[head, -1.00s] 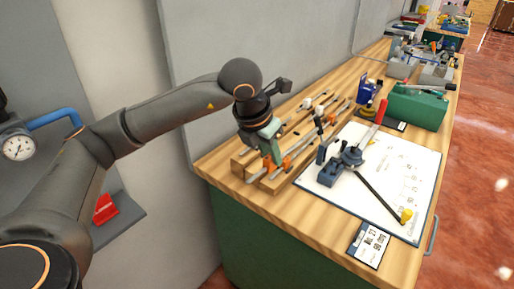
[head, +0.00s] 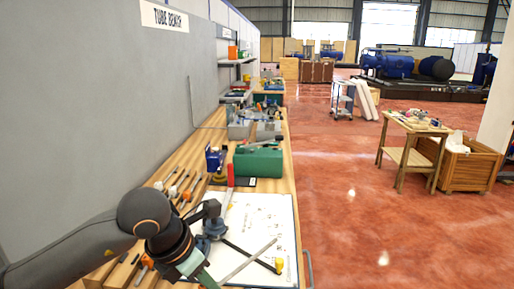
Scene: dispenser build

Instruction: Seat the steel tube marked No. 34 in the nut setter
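My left gripper (head: 203,277) is low in the head view, over the near end of the bench, its fingertips partly cut off by the bottom edge. A thin steel tube (head: 250,260) runs from the fingers up and to the right, above the white sheet; the gripper appears shut on it. No number can be read on the tube. Several other tubes (head: 175,187) lie in the wooden rack at left, partly hidden by my arm. I cannot pick out the nut setter for certain. My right gripper is not in view.
A blue-grey bending tool (head: 214,226) with a black, yellow-knobbed lever stands on the white sheet (head: 262,212). A green case (head: 258,162) and a blue device (head: 214,158) stand behind. Red floor (head: 345,215) is open at right.

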